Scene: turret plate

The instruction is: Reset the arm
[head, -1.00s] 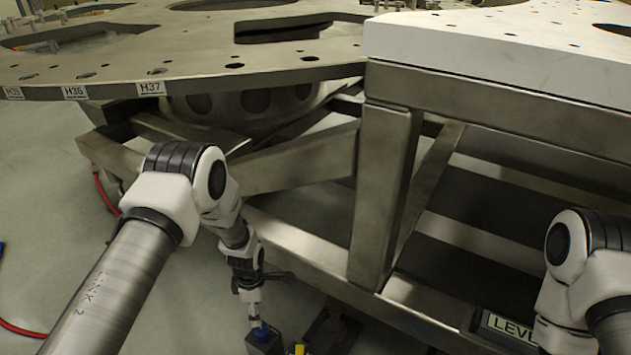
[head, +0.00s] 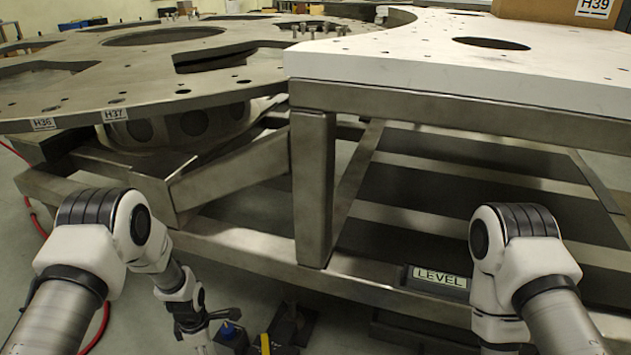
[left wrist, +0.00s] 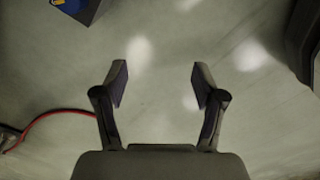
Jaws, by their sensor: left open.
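My left gripper (left wrist: 160,84) is open and empty in the left wrist view, with its two fingers spread above bare floor. A dark block with a blue top (left wrist: 72,5) lies apart from it at the top left of that view. The blue-topped block (head: 229,331) shows just right of my left wrist. My right arm is at lower right in the head view, bent downward; its gripper is out of frame.
The round metal turret plate (head: 75,87) with tags H36 and H37 stands at left. A white-topped metal frame (head: 400,55) is at right, with a LEVEL sign (head: 439,277) low on it. A yellow item (head: 265,343) is on the floor. A box tagged H39 (head: 545,9) sits on top.

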